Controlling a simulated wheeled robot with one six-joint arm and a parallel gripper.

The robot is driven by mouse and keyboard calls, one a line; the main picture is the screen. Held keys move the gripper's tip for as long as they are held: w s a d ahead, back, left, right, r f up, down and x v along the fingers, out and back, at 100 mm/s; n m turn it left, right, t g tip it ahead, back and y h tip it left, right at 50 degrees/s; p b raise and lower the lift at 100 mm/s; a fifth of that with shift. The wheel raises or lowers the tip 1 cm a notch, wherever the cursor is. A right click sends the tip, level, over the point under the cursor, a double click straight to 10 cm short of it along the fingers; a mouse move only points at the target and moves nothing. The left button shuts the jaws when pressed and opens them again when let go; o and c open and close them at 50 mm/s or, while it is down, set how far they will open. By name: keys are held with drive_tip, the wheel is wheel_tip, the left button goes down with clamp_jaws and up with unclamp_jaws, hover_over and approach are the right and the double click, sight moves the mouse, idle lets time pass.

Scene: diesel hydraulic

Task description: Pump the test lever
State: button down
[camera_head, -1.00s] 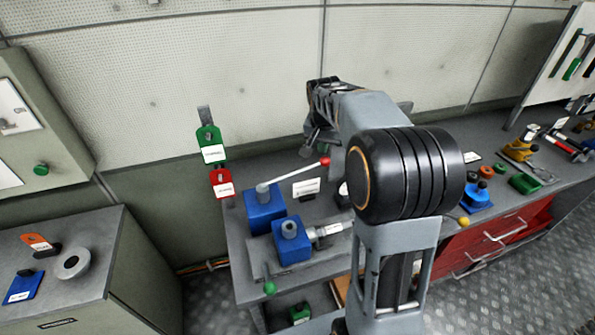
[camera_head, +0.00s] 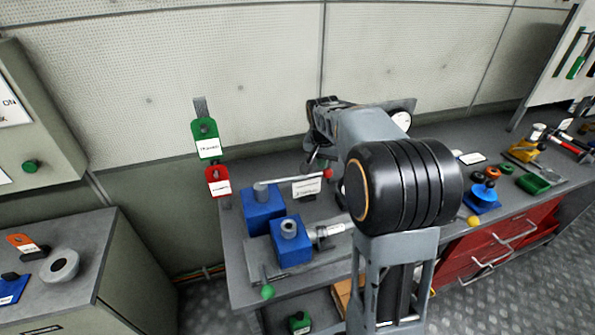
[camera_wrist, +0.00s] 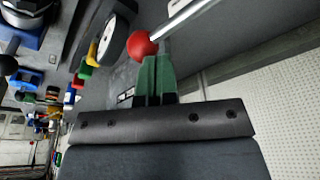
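The test lever appears to be the silver rod with a red ball knob (camera_head: 327,174); it runs right from the rear blue block (camera_head: 262,211). The knob (camera_wrist: 140,45) and its rod (camera_wrist: 185,20) show close up in the wrist view. My gripper (camera_wrist: 156,62) has green fingers close together, apparently shut, with their tips right at the knob. The knob overlaps the left fingertip in the picture; whether they touch is unclear. In the head view my arm hides most of the gripper.
A front blue block (camera_head: 291,243) has a silver cylinder. A green knob (camera_head: 268,292) hangs at the bench's front edge, and a yellow knob (camera_head: 474,221) sits right of my arm. Red and green tags (camera_head: 206,140) stand left. A round gauge (camera_head: 401,121) is behind my arm.

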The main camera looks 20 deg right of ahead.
drive_tip(key=shift+s+b+x, duration=0.1)
drive_tip(key=shift+b+x, duration=0.3)
drive_tip(key=shift+x, duration=0.25)
drive_tip(key=shift+s+b+x, duration=0.15)
drive_tip(key=shift+b+x, duration=0.2)
drive_tip(key=shift+x, duration=0.25)
drive_tip(key=w+d+p+v, duration=0.1)
drive_tip(key=w+p+v, duration=0.1)
drive_tip(key=p+v, duration=0.6)
drive_tip(key=shift+v, duration=1.2)
drive_tip(key=shift+r, duration=0.1)
drive_tip(key=p+v, duration=0.2)
drive_tip(key=v, duration=0.1)
drive_tip(key=w+p+v, duration=0.1)
drive_tip(key=shift+s+d+r+p, duration=0.1)
drive_tip(key=shift+d+r+p, duration=0.2)
drive_tip(key=shift+r+p, duration=0.15)
